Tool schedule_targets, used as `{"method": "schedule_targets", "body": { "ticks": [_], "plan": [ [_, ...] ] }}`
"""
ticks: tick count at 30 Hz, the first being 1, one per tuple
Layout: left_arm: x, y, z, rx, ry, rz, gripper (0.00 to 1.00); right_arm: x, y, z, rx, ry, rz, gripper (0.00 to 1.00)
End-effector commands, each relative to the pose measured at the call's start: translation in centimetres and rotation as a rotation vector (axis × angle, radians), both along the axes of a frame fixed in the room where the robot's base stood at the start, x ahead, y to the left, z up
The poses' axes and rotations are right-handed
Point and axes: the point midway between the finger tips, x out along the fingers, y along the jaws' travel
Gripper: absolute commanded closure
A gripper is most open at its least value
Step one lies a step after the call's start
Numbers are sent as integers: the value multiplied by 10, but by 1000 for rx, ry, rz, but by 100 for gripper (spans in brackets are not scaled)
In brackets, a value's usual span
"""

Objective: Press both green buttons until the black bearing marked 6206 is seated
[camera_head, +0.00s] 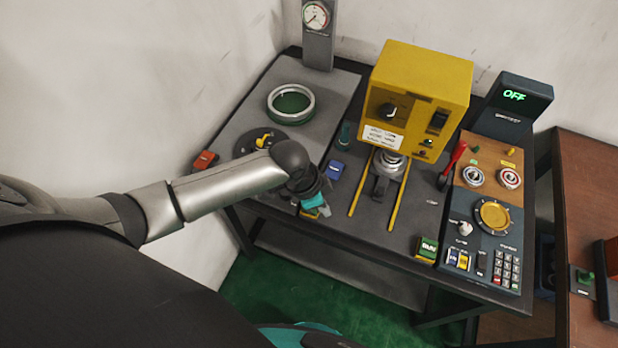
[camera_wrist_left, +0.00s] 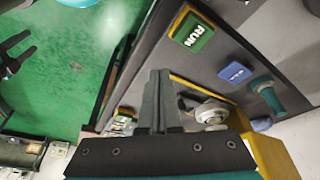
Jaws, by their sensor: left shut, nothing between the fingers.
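My left gripper (camera_head: 318,207) is over the front edge of the bench, its fingers shut and empty; they also show in the wrist view (camera_wrist_left: 158,95). A green RUN button on a yellow-edged box (camera_wrist_left: 193,32) lies beside the fingers, apart from them; my gripper mostly hides it in the head view. The other green button (camera_head: 427,248) stands at the bench's front right. Under the yellow press (camera_head: 420,85) sits a silvery round part (camera_head: 388,163); I cannot make out a black bearing or the marking 6206. My right gripper (camera_wrist_left: 18,50) shows in the wrist view with fingers apart.
A blue button (camera_head: 334,169) and a teal cylinder (camera_head: 344,135) stand left of the press. Two yellow rails (camera_head: 399,200) run forward from it. A control panel (camera_head: 487,262) is at right. A silver ring with a green middle (camera_head: 291,103) lies at back left.

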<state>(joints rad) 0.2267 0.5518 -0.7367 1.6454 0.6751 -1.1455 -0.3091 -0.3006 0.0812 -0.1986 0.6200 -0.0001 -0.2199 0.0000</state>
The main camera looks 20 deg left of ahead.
Motion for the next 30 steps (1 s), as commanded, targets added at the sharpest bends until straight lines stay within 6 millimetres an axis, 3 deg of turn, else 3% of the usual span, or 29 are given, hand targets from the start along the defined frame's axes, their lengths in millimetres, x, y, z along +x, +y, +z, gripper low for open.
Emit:
{"method": "schedule_targets", "body": {
  "ticks": [1, 6, 11, 30],
  "plan": [
    [10, 12, 10, 24, -1, -29, 100, 0, 0, 5, 0, 0, 0, 40],
    [23, 38, 24, 63, 20, -90, 100, 0, 0, 11, 0, 0, 0, 40],
    [28, 48, 28, 75, 30, -106, 100, 0, 0, 11, 0, 0, 0, 40],
    [27, 48, -13, 75, 31, -107, 100, 0, 1, -36, 1, -1, 1, 40]
  ]
}}
